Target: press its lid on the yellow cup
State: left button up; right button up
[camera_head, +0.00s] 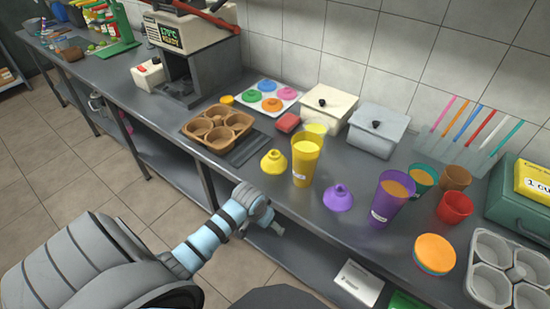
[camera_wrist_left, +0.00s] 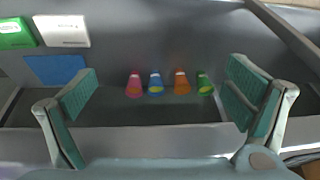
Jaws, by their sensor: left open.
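The tall yellow cup (camera_head: 303,165) stands upright on the counter, filled with yellow-orange content and with a pale label low on its side. No lid is on it. A yellow domed lid (camera_head: 273,162) with a narrow top sits on the counter just left of it, apart from the cup. My left gripper (camera_head: 268,220) is low at the counter's front edge, below the lid and cup in the head view. In the left wrist view its fingers (camera_wrist_left: 163,88) are spread, with nothing between them. My right gripper is not in view.
A purple lid (camera_head: 338,197) and purple cup (camera_head: 390,198) stand right of the yellow cup. A brown cup tray (camera_head: 217,130) is to the left, grey and cream boxes (camera_head: 378,128) behind. Under the counter, the wrist view shows a shelf with small coloured objects (camera_wrist_left: 182,84).

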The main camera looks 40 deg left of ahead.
pick_arm(q)
jog(key=w+r, duration=0.3)
jog(key=r, duration=0.5)
jog(key=n+t, duration=0.1)
jog(key=n, duration=0.1)
send_near(272, 161)
notch_tip(272, 161, up, 4)
jog(key=shift+s, duration=0.25)
jog(key=shift+f, duration=0.1)
jog(key=b+x, duration=0.1)
jog(key=x, duration=0.8)
jog(key=shift+w+f+b, duration=0.1)
jog(key=shift+f+b, duration=0.1)
jog(key=shift+b, duration=0.2)
jog(key=b+x, duration=0.1)
jog(key=x, duration=0.1)
jog(key=s+x, duration=0.1)
jog(key=x, duration=0.1)
jog(key=shift+w+d+f+b, duration=0.1)
jog(key=shift+w+f+b, duration=0.05)
jog(key=shift+f+b, duration=0.25)
jog(key=shift+w+f, duration=0.2)
jog(key=shift+f, duration=0.15)
